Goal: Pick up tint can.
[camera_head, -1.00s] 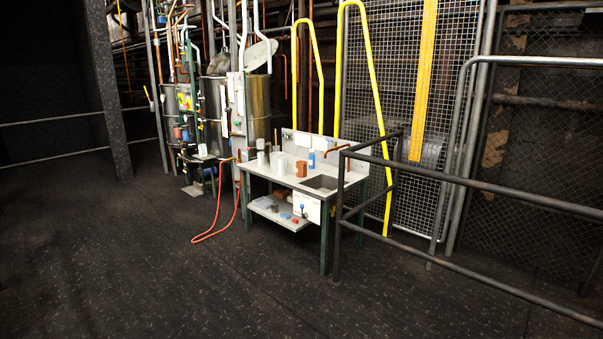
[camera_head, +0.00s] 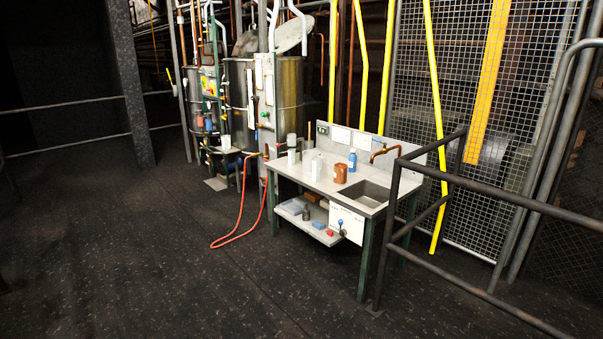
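A workbench (camera_head: 318,182) with a sink (camera_head: 365,193) stands in the middle distance. On its top are a brown can-like container (camera_head: 341,174), a blue bottle (camera_head: 352,160), a white container (camera_head: 316,167) and several grey or white cylinders (camera_head: 292,152) towards the left end. Which of these is the tint can I cannot tell at this size. Neither of my grippers is in view.
A dark railing (camera_head: 480,187) runs along the bench's right side. A red hose (camera_head: 240,220) loops on the floor at its left. Metal tanks (camera_head: 288,92) and pipes stand behind. The lower shelf (camera_head: 305,222) holds small items. The dark floor at front left is clear.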

